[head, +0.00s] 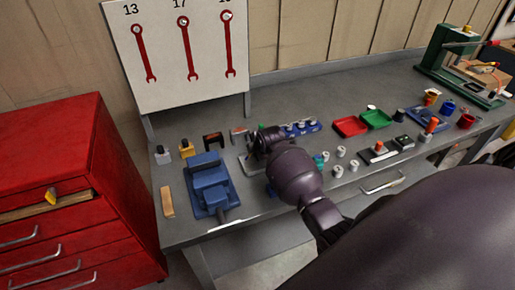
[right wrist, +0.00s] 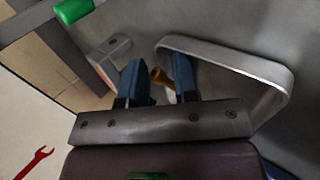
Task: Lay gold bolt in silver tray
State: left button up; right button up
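The silver tray (head: 249,166) lies on the grey bench right of the blue vise, partly hidden by my right arm in the head view. Its thick rim (right wrist: 228,62) shows in the right wrist view. My right gripper (right wrist: 160,72) is over the tray, its two blue fingers apart. The gold bolt (right wrist: 159,77) shows tilted in the gap between the fingers, within the tray's outline. Grey shows in the gap beside it, and it does not look clamped; its exact height is hard to tell. In the head view the right gripper's fingers are hidden. My left gripper is not in view.
A blue vise (head: 208,187) stands left of the tray. Several small blocks and a blue rack (head: 301,128) line the back. Red (head: 350,126) and green (head: 377,119) trays lie to the right. Several white pieces (head: 340,152) stand near my arm. A grey block (right wrist: 110,58) is beside the tray.

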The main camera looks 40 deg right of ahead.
jog(key=shift+o, duration=1)
jog(key=shift+s+f, duration=0.1)
jog(key=shift+f, duration=0.1)
jog(key=shift+s, duration=0.1)
